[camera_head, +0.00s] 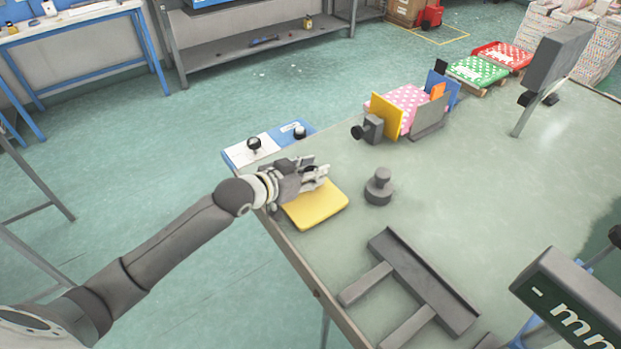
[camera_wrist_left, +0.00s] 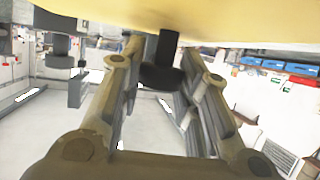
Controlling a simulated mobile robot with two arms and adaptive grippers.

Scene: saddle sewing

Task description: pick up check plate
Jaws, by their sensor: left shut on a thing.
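The check plate (camera_head: 318,206) is a flat yellow plate near the left edge of the green table (camera_head: 480,200). In the left wrist view the yellow plate (camera_wrist_left: 230,18) fills the top edge, with a black knob (camera_wrist_left: 160,62) between the fingers. My left gripper (camera_head: 318,172) is over the plate's far side and is shut on this knob. The knob is hidden in the head view. I cannot tell whether the plate touches the table. My right gripper is not in view.
A grey knobbed weight (camera_head: 379,188) stands right of the plate. A grey rail fixture (camera_head: 425,285) lies nearer. A blue and white board (camera_head: 270,146) with two black knobs lies behind. A holder with coloured plates (camera_head: 387,115) stands farther back. The table's right side has clear room.

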